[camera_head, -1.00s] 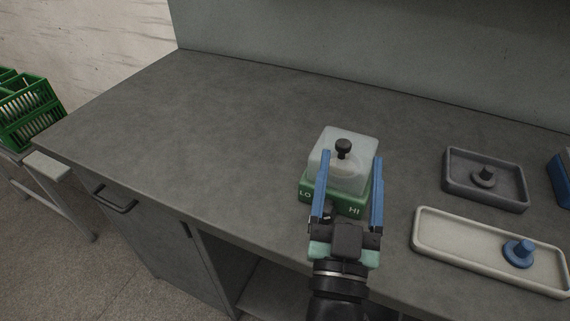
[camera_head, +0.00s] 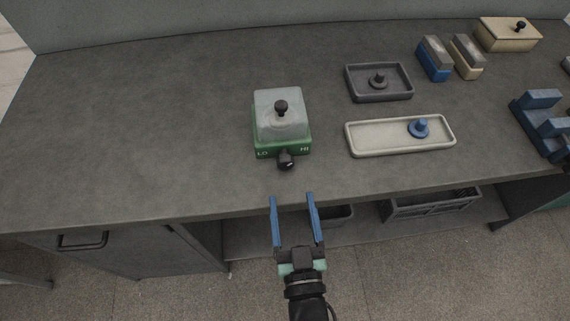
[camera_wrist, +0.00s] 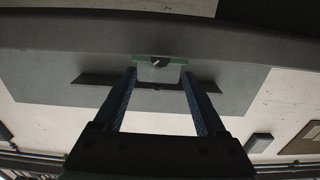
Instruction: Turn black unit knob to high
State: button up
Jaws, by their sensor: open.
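The unit (camera_head: 283,125) stands on the counter, with a green base marked LO at left and HI at right, and a clear cover topped by a small black knob (camera_head: 281,107). A larger black knob (camera_head: 286,160) sticks out of the front face, between the two marks and slightly right of the middle. My gripper (camera_head: 292,198) is open and empty, in front of the counter edge and apart from the front knob. In the wrist view the unit's green front (camera_wrist: 176,61) and dark knob (camera_wrist: 160,62) show small and upside down beyond the two blue fingers.
Right of the unit are a dark tray (camera_head: 360,92) with a grey peg and a pale tray (camera_head: 375,148) with a blue peg. Blue and beige blocks (camera_head: 434,58), a beige box (camera_head: 508,37) and a blue fixture (camera_head: 543,122) are farther right. The counter left of the unit is clear.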

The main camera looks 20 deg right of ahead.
aim_at(286, 166)
jog(key=x, duration=0.8)
jog(key=shift+w, duration=0.25)
grip_shut()
